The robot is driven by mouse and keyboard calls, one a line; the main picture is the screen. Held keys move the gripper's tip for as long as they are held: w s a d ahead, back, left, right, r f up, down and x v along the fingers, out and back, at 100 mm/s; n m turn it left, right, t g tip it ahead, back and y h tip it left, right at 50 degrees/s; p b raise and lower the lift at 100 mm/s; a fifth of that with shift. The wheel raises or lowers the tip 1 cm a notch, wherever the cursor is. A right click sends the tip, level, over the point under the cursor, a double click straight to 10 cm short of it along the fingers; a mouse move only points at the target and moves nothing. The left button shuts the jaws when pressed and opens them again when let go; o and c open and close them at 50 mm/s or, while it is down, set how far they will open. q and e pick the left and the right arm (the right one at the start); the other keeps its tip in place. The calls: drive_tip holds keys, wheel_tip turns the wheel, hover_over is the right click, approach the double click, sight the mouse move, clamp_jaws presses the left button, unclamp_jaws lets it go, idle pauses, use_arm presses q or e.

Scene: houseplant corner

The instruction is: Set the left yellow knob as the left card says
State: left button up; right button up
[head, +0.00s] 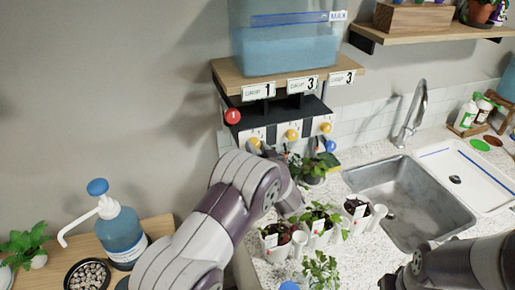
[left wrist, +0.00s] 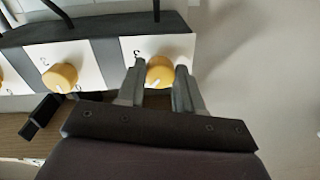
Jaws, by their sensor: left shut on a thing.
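The left yellow knob (head: 255,142) sits on a white dial plate below the shelf. The left card (head: 258,91) on the shelf edge shows a large 1. My left gripper (head: 264,149) is at this knob, with my arm hiding part of the area. In the left wrist view, my left gripper (left wrist: 162,75) has one finger on each side of the knob (left wrist: 160,70) and is shut on it. The knob's white pointer mark aims down and slightly left there; a 3 is printed on the plate to its upper left. My right gripper (head: 394,281) is partly visible at the bottom edge, its jaws unclear.
The middle knob (head: 292,135) and right knob (head: 326,127) are alongside, under cards showing 3. A red ball (head: 233,116) is at the panel's left end. A blue water tank (head: 285,45) stands above. Potted plants (head: 318,222) stand below, near the sink (head: 415,200).

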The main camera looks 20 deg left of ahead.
idle(0.3)
use_arm(q)
drive_tip(key=o, duration=1)
drive_tip(key=shift+o, duration=0.2)
drive_tip(key=b+v, duration=0.3)
drive_tip(key=v, duration=1)
drive_tip(key=shift+w+f, duration=0.1)
